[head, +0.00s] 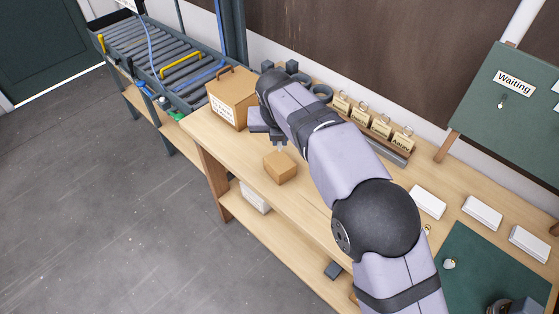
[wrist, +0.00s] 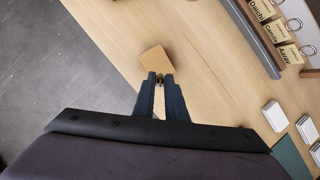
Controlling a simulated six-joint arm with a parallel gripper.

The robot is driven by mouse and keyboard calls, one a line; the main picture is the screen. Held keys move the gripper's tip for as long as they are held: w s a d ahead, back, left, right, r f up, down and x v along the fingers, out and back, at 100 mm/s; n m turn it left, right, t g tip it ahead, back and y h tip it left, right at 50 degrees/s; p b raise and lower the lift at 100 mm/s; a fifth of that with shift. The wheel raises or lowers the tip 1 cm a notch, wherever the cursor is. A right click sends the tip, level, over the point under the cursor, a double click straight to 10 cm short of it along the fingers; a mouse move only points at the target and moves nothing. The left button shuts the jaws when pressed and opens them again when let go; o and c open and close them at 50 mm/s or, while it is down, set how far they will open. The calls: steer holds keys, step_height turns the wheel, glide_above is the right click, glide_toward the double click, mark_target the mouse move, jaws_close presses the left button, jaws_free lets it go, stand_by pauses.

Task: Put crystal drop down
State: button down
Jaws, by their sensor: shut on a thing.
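My gripper (head: 279,144) is over the workbench (head: 314,205), just behind a small cardboard box (head: 280,167) in the head view. In the wrist view my gripper (wrist: 160,82) points at the same box (wrist: 155,59), which lies just beyond the fingertips. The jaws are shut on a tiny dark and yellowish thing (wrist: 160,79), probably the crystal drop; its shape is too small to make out. The head view does not show it clearly. I cannot tell how high the fingertips are above the bench or whether they touch the box.
A larger labelled cardboard box (head: 233,98) with a handle stands at the bench's left end. A row of name-tagged holders (head: 370,123) lines the back. White boxes (head: 428,202) and a green mat (head: 475,270) are at right. Bare wood lies around the small box.

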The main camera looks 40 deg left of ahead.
steer(key=p, duration=0.4)
glide_above(279, 174)
steer(key=shift+d+f, duration=0.1)
steer(key=shift+f, duration=4.9)
steer(key=shift+f, duration=0.1)
steer(key=c, duration=1.8)
jaws_free()
